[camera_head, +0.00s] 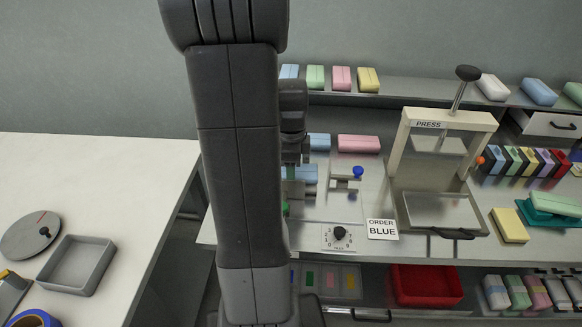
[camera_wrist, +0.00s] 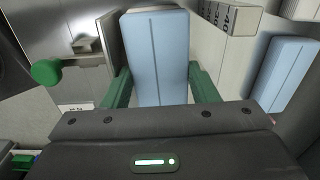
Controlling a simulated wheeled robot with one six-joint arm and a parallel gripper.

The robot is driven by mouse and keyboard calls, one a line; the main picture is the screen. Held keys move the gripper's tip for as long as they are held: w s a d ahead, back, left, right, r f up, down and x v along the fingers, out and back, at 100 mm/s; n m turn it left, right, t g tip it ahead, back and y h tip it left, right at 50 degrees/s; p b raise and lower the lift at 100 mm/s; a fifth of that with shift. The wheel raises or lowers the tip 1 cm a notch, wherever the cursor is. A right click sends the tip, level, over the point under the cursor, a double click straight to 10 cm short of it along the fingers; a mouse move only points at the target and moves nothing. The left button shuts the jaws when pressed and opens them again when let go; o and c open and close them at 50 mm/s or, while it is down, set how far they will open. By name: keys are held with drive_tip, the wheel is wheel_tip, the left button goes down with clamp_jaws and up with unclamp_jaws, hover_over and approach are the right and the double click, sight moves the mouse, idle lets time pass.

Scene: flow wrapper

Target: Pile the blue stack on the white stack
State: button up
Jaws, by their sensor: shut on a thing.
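My gripper (camera_wrist: 161,88) is shut on a blue stack (camera_wrist: 155,55), with its green fingers on either side of it in the wrist view. In the head view my arm hides most of the gripper, and a blue stack (camera_head: 303,174) shows just right of it by the metal fixture. Another blue stack (camera_wrist: 284,76) lies to the right in the wrist view, apart from the fingers. A white stack (camera_head: 491,87) sits on the upper shelf at the right in the head view, far from my gripper.
A press (camera_head: 441,119) with a tray (camera_head: 441,211) stands right of the fixture (camera_head: 345,180). An order sign (camera_head: 382,229) reads BLUE. Pink (camera_head: 358,143) and yellow (camera_head: 509,225) stacks lie on the counter. A red bin (camera_head: 426,284) is below. The white table (camera_head: 95,180) at left has free room.

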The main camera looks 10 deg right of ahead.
drive_tip(key=shift+s+a+f, duration=0.1)
drive_tip(key=shift+s+f, duration=0.15)
drive_tip(key=shift+f, duration=0.25)
drive_tip(key=shift+s+a+f, duration=0.1)
drive_tip(key=shift+s+f, duration=0.1)
drive_tip(key=shift+f, duration=0.3)
drive_tip(key=o, duration=1)
drive_tip(key=shift+o, duration=0.2)
drive_tip(key=shift+w+r, duration=0.1)
drive_tip(key=shift+r, duration=0.25)
wheel_tip(320, 180, up, 15)
drive_tip(key=p, duration=0.1)
drive_tip(key=shift+w, duration=0.1)
